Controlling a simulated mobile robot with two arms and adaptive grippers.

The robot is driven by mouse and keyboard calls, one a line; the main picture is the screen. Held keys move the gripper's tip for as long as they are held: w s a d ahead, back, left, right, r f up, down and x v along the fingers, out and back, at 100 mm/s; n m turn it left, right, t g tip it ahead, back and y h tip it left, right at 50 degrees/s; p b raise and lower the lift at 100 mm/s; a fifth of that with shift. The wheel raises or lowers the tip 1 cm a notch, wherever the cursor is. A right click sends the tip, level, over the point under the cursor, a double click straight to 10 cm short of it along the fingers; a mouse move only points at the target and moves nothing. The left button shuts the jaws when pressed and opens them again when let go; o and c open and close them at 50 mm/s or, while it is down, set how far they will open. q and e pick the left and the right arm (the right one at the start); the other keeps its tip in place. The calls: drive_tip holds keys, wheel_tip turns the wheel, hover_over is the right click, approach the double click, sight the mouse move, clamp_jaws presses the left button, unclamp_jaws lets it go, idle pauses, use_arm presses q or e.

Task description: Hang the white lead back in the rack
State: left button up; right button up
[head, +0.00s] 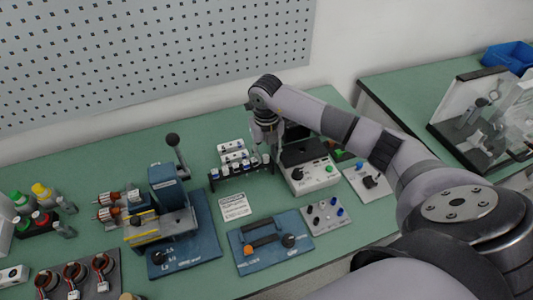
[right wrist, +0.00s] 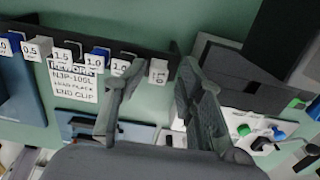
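The rack (head: 240,174) is a dark bar holding several tagged leads; it also runs across the top of the right wrist view (right wrist: 215,62). A white tag marked 1.0 (right wrist: 158,72), seemingly the white lead's, is at the rack's right end. My right gripper (head: 268,146) is above that end. In the right wrist view my right gripper (right wrist: 160,76) is open, with its fingers either side of the white tag and visible gaps. How the lead is seated is hidden. My left gripper is out of view.
A grey tester box (head: 312,176) stands close right of the rack. A blue clamp fixture (head: 172,215) is to the left. A white label card (head: 234,206) and a blue panel (head: 268,243) lie in front. The pegboard wall (head: 150,50) is behind.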

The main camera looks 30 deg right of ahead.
drive_tip(key=shift+a+f, duration=0.1)
drive_tip(key=shift+a, duration=0.1)
drive_tip(key=shift+r, duration=0.5)
wheel_tip(320, 180, up, 11)
idle(1.0)
